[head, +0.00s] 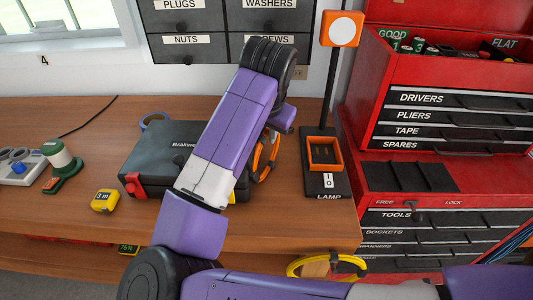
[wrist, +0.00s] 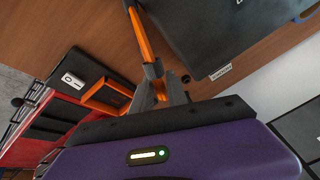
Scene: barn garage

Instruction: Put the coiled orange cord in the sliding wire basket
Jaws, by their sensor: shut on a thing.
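The coiled orange cord (head: 270,158) shows as an upright loop beside the black case, partly hidden behind my arm in the head view. In the wrist view the orange cord (wrist: 143,38) runs up from between the fingers of my gripper (wrist: 156,82), which is shut on it.
A black case (head: 155,150) lies on the wooden bench (head: 60,230). A lamp stand with an orange tray (head: 323,152) stands right of the cord, before a red tool chest (head: 440,185). A yellow tape measure (head: 105,200) sits left. A yellow coil (head: 310,262) hangs at the bench's front.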

